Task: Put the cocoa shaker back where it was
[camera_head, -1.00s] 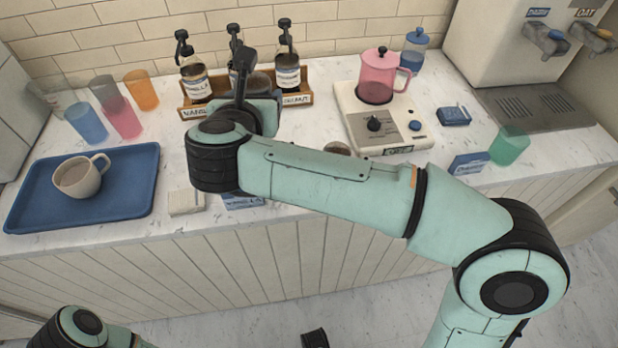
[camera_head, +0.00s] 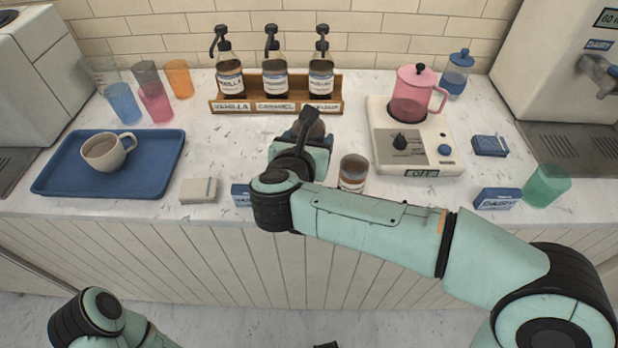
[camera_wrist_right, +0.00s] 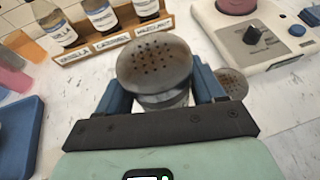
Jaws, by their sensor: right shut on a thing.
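My right gripper (camera_head: 312,138) is shut on a shaker (camera_head: 311,121) with a brown, perforated lid. In the right wrist view the shaker (camera_wrist_right: 155,64) sits between the blue fingers of the gripper (camera_wrist_right: 160,92), lid toward the camera. In the head view my gripper mostly hides it, and I cannot tell whether its base touches the counter. A second shaker (camera_head: 353,172), with a brown top, stands on the counter just right of my gripper. It also shows in the wrist view (camera_wrist_right: 232,83). No label readable as cocoa shows on either.
A wooden rack (camera_head: 240,106) with syrup bottles stands behind my right gripper. A blue tray (camera_head: 60,182) with a cup (camera_head: 107,152) is at left.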

